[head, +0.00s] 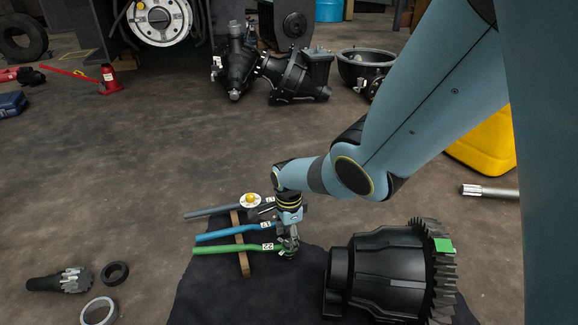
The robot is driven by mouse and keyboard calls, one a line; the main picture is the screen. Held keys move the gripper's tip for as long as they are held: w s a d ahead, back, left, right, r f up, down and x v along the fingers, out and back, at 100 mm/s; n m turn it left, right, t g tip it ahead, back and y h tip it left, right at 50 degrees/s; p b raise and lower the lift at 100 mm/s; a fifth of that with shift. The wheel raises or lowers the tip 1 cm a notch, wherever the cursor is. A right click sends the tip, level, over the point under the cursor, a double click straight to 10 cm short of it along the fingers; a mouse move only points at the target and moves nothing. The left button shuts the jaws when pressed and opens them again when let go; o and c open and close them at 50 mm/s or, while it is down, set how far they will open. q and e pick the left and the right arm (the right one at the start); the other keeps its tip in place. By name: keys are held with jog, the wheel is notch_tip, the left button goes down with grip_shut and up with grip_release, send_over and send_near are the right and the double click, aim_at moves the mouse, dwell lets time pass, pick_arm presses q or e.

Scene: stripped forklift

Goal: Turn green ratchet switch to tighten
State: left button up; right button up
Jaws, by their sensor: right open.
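The green-handled ratchet (228,249) lies at the front of a row of three tools, its handle pointing left. Its head (289,250) is at the right end, under my right gripper (290,234). The gripper points down and is open, close above or around the head; I cannot tell if it touches. The switch on the head is too small and too covered to make out. My left gripper is not in view.
A blue-handled tool (222,234) and a grey one (209,211) lie behind the green ratchet across a wooden strip (243,264). A black geared housing (378,273) stands close on the right. A dark cloth (205,292) lies beneath. The floor to the left is mostly free.

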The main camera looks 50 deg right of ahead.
notch_tip(320, 180, up, 11)
jog(key=shift+f, duration=0.15)
dwell(0.5)
jog(key=shift+a, duration=0.1)
